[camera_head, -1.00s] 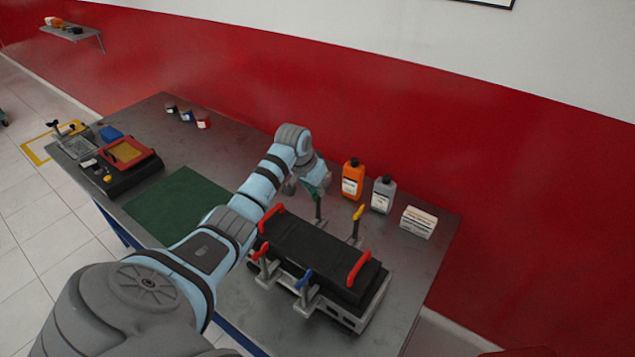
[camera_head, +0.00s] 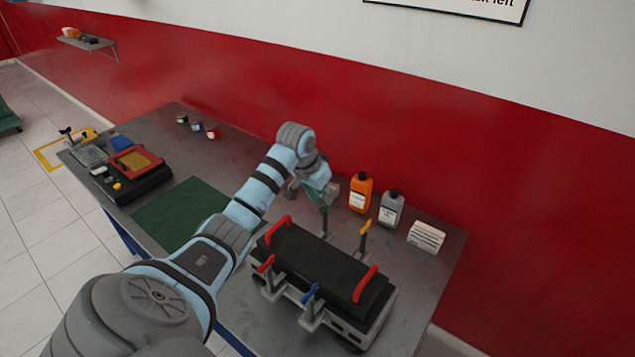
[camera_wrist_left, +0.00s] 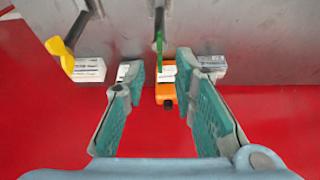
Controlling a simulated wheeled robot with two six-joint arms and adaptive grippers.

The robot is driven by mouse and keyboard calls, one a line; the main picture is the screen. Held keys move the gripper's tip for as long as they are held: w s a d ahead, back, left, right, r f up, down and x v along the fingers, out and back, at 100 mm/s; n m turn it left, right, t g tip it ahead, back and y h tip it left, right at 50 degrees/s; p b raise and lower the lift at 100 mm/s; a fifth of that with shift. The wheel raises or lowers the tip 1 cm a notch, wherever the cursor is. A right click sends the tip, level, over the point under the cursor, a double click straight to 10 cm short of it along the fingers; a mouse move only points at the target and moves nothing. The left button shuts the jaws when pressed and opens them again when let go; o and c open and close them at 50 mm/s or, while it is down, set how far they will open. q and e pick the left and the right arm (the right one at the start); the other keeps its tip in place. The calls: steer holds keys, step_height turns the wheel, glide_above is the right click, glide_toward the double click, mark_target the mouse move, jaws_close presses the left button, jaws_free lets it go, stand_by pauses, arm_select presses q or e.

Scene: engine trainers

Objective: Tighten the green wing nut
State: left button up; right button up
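The green wing nut (camera_wrist_left: 159,44) stands upright between and just beyond my left gripper's (camera_wrist_left: 159,68) fingertips in the left wrist view. The two teal-padded fingers are open, one on each side, with a gap to the nut. In the head view, my left gripper (camera_head: 318,188) is above the green wing nut (camera_head: 324,217) at the far side of the black-topped engine block (camera_head: 325,262), partly covering that area. My right gripper is in neither current view.
A yellow wing nut (camera_head: 364,229) stands beside the green one; red (camera_head: 266,265) and blue (camera_head: 310,292) ones are on the near side. An orange bottle (camera_head: 360,193), a grey bottle (camera_head: 391,209) and a white box (camera_head: 427,237) stand behind. A green mat (camera_head: 180,212) lies left.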

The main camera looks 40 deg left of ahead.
arm_select(q)
steer(key=v, duration=0.7)
steer(key=shift+s+r, duration=0.25)
steer(key=shift+w, duration=0.1)
steer(key=shift+f, duration=0.1)
